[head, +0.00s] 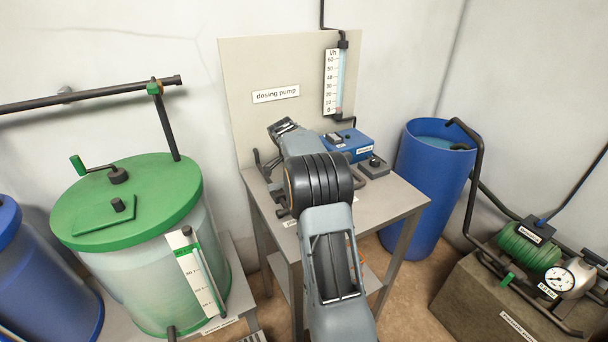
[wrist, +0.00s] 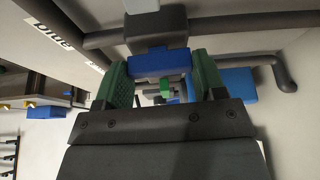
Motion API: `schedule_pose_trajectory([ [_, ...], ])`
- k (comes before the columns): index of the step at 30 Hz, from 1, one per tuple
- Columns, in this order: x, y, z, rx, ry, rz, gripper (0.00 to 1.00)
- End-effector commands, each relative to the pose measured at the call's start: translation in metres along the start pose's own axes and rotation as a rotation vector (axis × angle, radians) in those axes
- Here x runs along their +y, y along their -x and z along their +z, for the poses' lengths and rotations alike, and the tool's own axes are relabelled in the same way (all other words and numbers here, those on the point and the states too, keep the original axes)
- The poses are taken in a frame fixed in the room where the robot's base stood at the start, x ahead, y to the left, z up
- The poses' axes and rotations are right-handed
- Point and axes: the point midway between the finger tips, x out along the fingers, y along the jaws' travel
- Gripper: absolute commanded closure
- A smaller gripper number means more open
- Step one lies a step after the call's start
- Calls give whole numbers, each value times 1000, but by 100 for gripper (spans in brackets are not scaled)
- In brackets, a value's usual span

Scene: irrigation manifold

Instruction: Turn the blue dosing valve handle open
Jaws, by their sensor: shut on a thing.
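The blue dosing valve handle (wrist: 158,62) shows in the wrist view as a short blue block under a grey valve body (wrist: 155,28). My gripper (wrist: 161,70) has its two green-padded fingers on either side of this block and is shut on it. A small green piece (wrist: 165,91) shows between the fingers, just below the block. I cannot tell from the picture how far the handle is turned. In the head view my arm covers the middle of the grey table, and the handle and fingertips are hidden.
The grey table (head: 405,203) carries a blue dosing pump (head: 345,146) against a backboard (head: 250,130). A green-lidded tank (head: 130,205) stands left, a blue barrel (head: 432,180) right. In the wrist view, dark pipes (wrist: 240,22) and another blue part (wrist: 238,84) lie close to the gripper.

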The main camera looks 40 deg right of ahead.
Motion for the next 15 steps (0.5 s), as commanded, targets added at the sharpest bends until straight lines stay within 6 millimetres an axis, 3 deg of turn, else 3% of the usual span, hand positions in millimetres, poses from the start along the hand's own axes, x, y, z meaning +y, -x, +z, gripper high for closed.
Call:
schedule_pose_trajectory([
  [15,0,0,1,-2,-87,36,60],
])
